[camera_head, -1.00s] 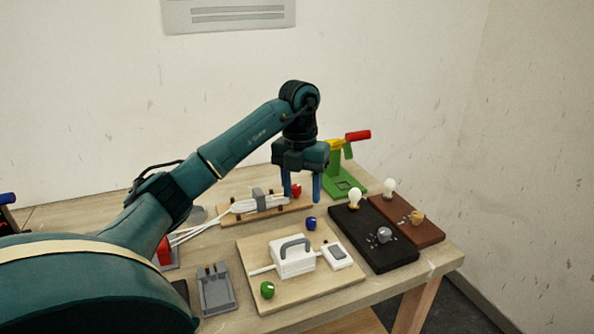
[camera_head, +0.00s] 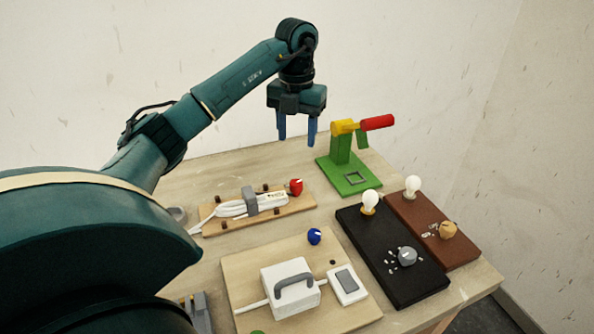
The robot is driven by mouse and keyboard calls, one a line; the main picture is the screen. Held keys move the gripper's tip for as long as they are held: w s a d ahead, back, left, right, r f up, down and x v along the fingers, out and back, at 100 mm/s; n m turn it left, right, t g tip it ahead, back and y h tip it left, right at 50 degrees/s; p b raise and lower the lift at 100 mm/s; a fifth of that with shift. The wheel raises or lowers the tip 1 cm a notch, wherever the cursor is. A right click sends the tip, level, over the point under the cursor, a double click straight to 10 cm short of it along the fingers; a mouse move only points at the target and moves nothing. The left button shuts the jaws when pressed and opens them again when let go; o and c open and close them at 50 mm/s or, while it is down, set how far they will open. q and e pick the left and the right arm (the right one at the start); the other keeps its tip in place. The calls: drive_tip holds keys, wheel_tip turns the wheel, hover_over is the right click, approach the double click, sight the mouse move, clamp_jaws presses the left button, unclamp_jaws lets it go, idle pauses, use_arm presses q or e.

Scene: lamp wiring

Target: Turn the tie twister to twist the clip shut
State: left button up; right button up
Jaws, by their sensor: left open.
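A white cable bundle (camera_head: 232,209) lies on a small wooden board (camera_head: 284,212) on the left half of the table. A grey clip (camera_head: 249,200) sits around the bundle. A red knob with a white mark (camera_head: 295,187) stands at the board's right end and looks like the tie twister. My left gripper (camera_head: 297,140) is open and empty, fingers pointing down. It hangs in the air above and behind the red knob, clear of it. How tightly the clip is closed cannot be told. My right gripper is out of view.
A green stand with a yellow top and red handle (camera_head: 377,123) is right of my left gripper. In front are a board with a white box (camera_head: 291,288), a blue knob (camera_head: 314,236) and a switch (camera_head: 346,283). Black (camera_head: 366,255) and brown (camera_head: 464,250) bulb boards stand right.

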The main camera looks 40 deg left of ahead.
sight(297, 182)
use_arm(q)
wheel_tip(297, 182, down, 13)
drive_tip(key=shift+s+d+r+p, duration=0.1)
drive_tip(key=shift+s+r+p, duration=0.05)
drive_tip(key=shift+p, duration=0.4)
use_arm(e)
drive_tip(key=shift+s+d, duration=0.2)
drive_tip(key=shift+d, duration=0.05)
use_arm(q)
drive_tip(key=shift+c, duration=0.5)
drive_tip(key=c, duration=0.9)
drive_tip(key=shift+o, duration=0.2)
